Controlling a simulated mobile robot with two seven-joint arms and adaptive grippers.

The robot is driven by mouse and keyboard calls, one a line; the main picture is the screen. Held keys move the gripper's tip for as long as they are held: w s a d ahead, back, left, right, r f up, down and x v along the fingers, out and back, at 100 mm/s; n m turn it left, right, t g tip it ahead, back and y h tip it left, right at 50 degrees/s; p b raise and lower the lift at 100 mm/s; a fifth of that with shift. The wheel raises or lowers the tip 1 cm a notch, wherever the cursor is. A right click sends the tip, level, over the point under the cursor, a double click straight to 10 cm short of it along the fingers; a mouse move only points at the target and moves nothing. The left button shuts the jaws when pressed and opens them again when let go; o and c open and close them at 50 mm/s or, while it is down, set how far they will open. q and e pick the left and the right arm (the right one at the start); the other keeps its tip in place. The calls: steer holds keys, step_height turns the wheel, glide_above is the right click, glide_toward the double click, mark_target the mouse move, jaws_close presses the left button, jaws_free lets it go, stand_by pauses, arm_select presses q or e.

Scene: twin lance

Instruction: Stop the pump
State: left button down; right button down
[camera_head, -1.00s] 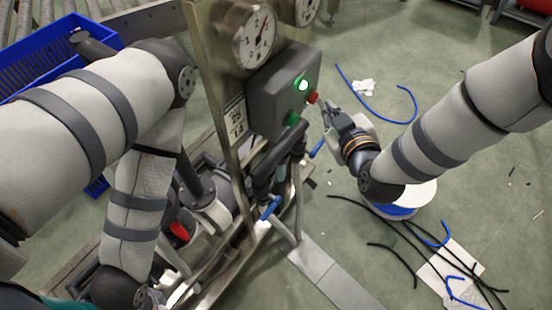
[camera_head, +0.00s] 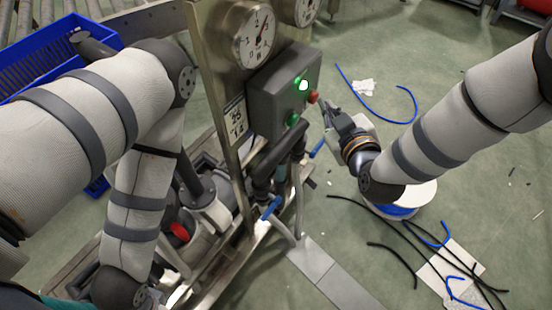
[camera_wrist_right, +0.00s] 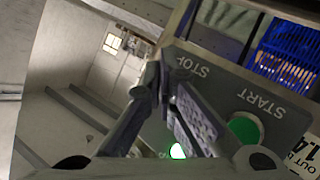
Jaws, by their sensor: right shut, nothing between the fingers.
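A grey control box (camera_head: 284,92) is fixed to the steel panel in the head view. It has a lit green lamp (camera_head: 302,85), a protruding red button (camera_head: 313,97) and a green button (camera_head: 292,119). My right gripper (camera_head: 325,106) is shut and empty, with its tips close to the red button; I cannot tell whether they touch. In the right wrist view, the gripper's fingers (camera_wrist_right: 163,95) point at the box beside the STOP lettering and hide the red button. The green START button (camera_wrist_right: 243,128) and the lit lamp (camera_wrist_right: 178,151) show there. My left gripper is not visible.
Round gauges (camera_head: 254,35) sit on the panel above the box. Pipes and a blue-handled valve (camera_head: 270,208) lie below it. A blue crate (camera_head: 40,65) stands at the left. Blue and black hoses (camera_head: 400,238) lie on the floor, right of the pump frame.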

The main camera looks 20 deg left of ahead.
steer(key=shift+a, duration=0.15)
